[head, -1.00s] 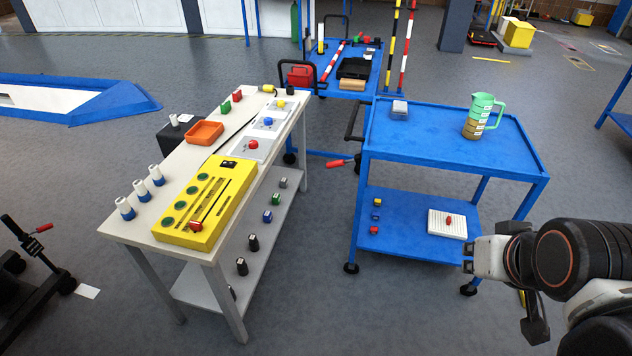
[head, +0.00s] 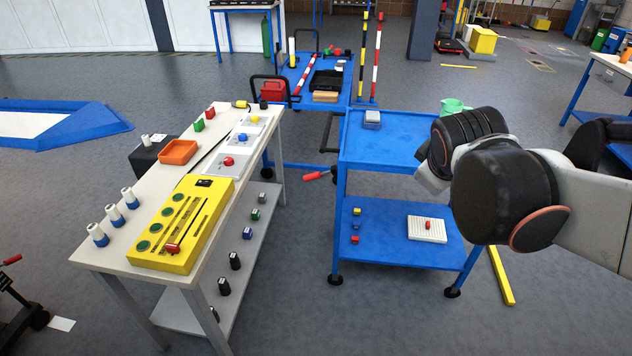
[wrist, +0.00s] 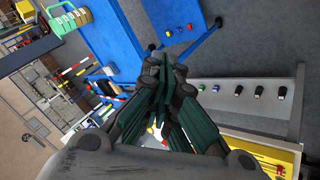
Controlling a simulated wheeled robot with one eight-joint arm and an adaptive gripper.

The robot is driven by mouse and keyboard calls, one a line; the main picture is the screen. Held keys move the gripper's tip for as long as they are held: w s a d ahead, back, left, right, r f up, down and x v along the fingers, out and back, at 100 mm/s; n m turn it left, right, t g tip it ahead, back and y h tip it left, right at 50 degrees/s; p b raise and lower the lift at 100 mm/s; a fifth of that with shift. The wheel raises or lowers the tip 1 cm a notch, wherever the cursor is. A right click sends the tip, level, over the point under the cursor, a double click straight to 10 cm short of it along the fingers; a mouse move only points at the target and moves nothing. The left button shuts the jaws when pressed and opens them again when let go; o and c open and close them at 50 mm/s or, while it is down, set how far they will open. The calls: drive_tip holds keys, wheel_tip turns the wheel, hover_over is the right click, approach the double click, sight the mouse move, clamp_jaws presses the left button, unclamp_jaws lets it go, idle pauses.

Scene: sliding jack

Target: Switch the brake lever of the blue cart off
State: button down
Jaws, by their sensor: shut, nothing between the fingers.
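The blue cart (head: 390,137) stands right of the white workbench, with a flat top and a lower shelf. A brake lever with a red handle (head: 316,175) sticks out to the left, low beside the cart's left end. My gripper shows in the wrist view (wrist: 164,72), its dark fingers shut and empty. In the head view my arm is over the cart's right side and hides the fingers. The cart's blue top also shows in the wrist view (wrist: 108,38). I cannot make out the lever there.
The workbench (head: 115,255) holds a yellow panel (head: 175,258) and an orange tray (head: 178,151). Another blue table (head: 312,92) stands behind. Open floor lies between bench and cart.

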drive_tip(key=w+a+f+n+t+h, duration=0.1)
drive_tip(key=w+a+f+n, duration=0.35)
drive_tip(key=w, duration=0.45)
drive_tip(key=w+a+f+n+t, duration=0.1)
drive_tip(key=w+a+f+n, duration=0.4)
drive_tip(key=w, duration=0.4)
drive_tip(key=w+a+f+n+t+h, duration=0.1)
drive_tip(key=w+a+f+n, duration=0.25)
drive_tip(key=w+n, duration=0.4)
drive_tip(key=w+a+f+n+t, duration=0.1)
drive_tip(key=a+f+n, duration=0.3)
drive_tip(key=f, duration=0.4)
drive_tip(key=w+a+f+n+t, duration=0.1)
drive_tip(key=w+a+f+n, duration=0.2)
drive_tip(key=f, duration=0.6)
drive_tip(key=w+a+f+n+t, duration=0.1)
drive_tip(key=w+a+f+n, duration=0.2)
drive_tip(key=f, duration=0.6)
drive_tip(key=a+n, duration=0.2)
drive_tip(key=a, duration=0.1)
drive_tip(key=shift+f+n+b, duration=0.2)
drive_tip(key=shift+n+b, duration=0.15)
drive_tip(key=shift+n, duration=0.05)
